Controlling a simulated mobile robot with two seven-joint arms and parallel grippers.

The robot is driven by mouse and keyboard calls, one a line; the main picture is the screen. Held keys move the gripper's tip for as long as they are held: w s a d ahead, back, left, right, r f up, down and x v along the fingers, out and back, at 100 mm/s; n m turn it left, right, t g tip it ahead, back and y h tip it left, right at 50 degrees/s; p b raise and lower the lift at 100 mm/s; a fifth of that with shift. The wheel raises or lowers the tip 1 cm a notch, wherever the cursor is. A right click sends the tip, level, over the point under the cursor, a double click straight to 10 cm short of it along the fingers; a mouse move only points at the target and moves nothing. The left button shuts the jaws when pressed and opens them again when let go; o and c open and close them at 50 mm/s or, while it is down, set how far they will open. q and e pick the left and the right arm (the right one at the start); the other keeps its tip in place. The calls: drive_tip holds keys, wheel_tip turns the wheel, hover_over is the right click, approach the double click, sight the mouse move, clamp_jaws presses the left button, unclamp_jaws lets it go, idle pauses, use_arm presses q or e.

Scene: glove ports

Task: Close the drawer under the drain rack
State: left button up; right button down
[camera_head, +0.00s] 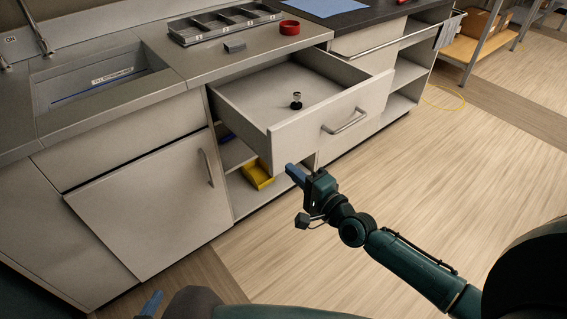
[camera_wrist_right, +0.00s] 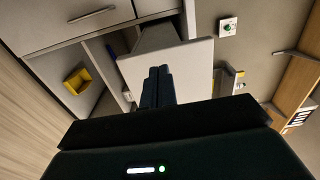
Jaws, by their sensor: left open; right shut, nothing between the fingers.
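The drawer (camera_head: 262,92) is pulled well out from the cabinet below the counter. Its pale front panel (camera_head: 300,142) carries a bar handle (camera_head: 345,120). A small dark-and-clear object (camera_head: 296,101) stands inside. A grey divided tray (camera_head: 203,35), possibly the drain rack, sits on the counter above. My right gripper (camera_head: 292,172) is shut and empty, close to the panel's lower left corner. In the right wrist view, its fingers (camera_wrist_right: 157,86) overlap the panel (camera_wrist_right: 190,65); I cannot tell whether they touch. My left gripper (camera_head: 152,303) shows only partly at the bottom edge, open and away from the drawer.
A yellow bin (camera_head: 257,175) sits on the open shelf below the drawer. A closed cabinet door (camera_head: 150,205) is to the left. A red ring-shaped object (camera_head: 289,27) and a small grey block (camera_head: 234,47) lie on the counter.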

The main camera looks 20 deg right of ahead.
sight(275, 157)
drive_tip(key=x, duration=0.3)
drive_tip(key=shift+w+a, duration=0.1)
drive_tip(key=shift+w, duration=0.2)
use_arm(q)
drive_tip(key=shift+w+r, duration=0.1)
use_arm(e)
drive_tip(key=shift+w+a, duration=0.15)
drive_tip(key=shift+w, duration=0.15)
use_arm(q)
drive_tip(key=shift+a, duration=0.1)
